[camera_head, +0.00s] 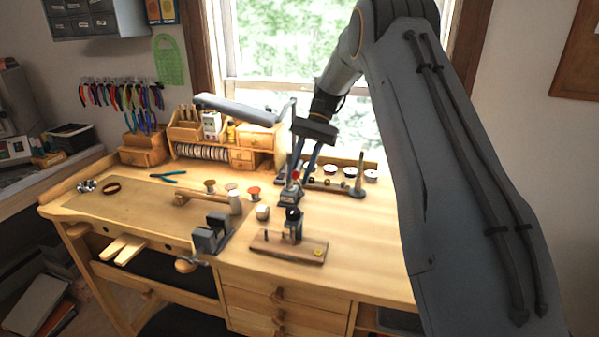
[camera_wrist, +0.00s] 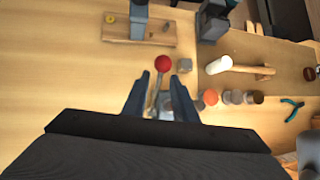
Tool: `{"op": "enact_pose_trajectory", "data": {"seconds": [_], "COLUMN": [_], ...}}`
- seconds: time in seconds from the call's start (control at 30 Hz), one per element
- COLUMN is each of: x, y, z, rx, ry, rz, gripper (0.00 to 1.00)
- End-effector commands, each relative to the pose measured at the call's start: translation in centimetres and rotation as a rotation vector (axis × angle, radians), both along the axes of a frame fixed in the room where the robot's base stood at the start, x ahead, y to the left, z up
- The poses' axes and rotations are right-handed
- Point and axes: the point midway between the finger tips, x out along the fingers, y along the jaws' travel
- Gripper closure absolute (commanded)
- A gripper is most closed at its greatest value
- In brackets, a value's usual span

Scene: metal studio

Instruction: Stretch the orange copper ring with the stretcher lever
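The stretcher (camera_head: 289,196) is a dark metal tool standing on the bench below my gripper. Its lever ends in a red ball knob (camera_head: 295,175), which also shows in the wrist view (camera_wrist: 162,63). My gripper (camera_head: 303,176) points down with its fingers apart. In the wrist view, the lever's thin rod runs between the open fingers (camera_wrist: 160,80), closer to the left one, and the knob shows just past the tips. I cannot tell whether a finger touches it. I cannot make out an orange ring on the stretcher. A reddish-brown ring (camera_head: 112,188) lies at the bench's far left.
A vise (camera_head: 210,236) is at the bench edge. The bench right of the board is clear.

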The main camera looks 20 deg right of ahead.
Motion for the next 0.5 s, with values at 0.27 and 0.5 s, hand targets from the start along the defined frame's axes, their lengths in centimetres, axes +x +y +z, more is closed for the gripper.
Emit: {"op": "enact_pose_trajectory", "data": {"seconds": [0.27,0.5], "x": [1.6,2.9], "y": [-1.6,-3.1], "z": [2.5,5.3], "rx": [-0.001,-0.001], "ry": [-0.005,-0.003], "rz": [-0.001,0.0], "gripper": [0.74,0.74]}}
